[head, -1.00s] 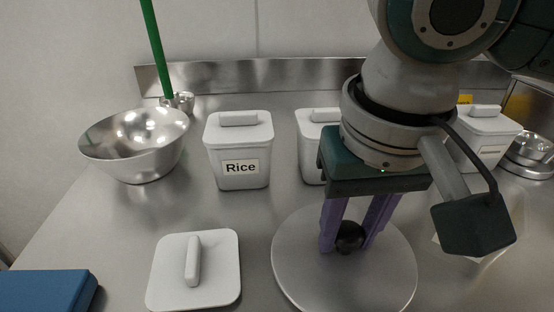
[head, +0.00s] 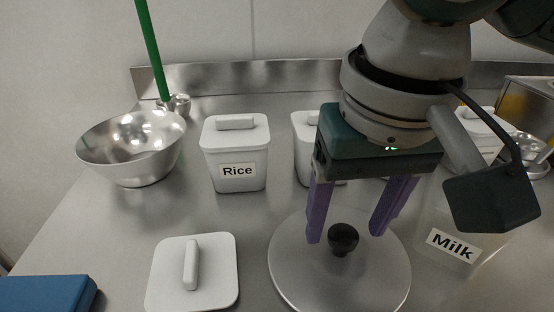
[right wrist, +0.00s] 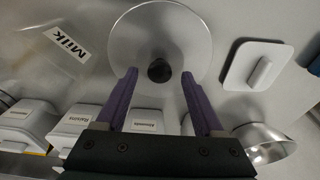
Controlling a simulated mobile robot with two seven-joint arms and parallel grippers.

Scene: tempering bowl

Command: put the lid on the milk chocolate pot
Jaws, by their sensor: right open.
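A round grey lid (head: 300,270) with a black knob (head: 343,238) lies flat, apparently on the counter, at the front centre. It also shows in the right wrist view (right wrist: 160,28). The pot labelled Milk (head: 453,245) stands just right of the lid, partly hidden by my right arm; its label also shows in the right wrist view (right wrist: 67,42). My right gripper (head: 345,237) is open above the lid. Its two purple fingers are spread to either side of the knob, apart from it. My left gripper is not in view.
A white square lid (head: 215,275) lies left of the round lid. A metal bowl (head: 105,150), a Rice canister (head: 237,150) and more white canisters stand behind. A blue object (head: 45,293) is at the front left. Bare counter lies between the bowl and the square lid.

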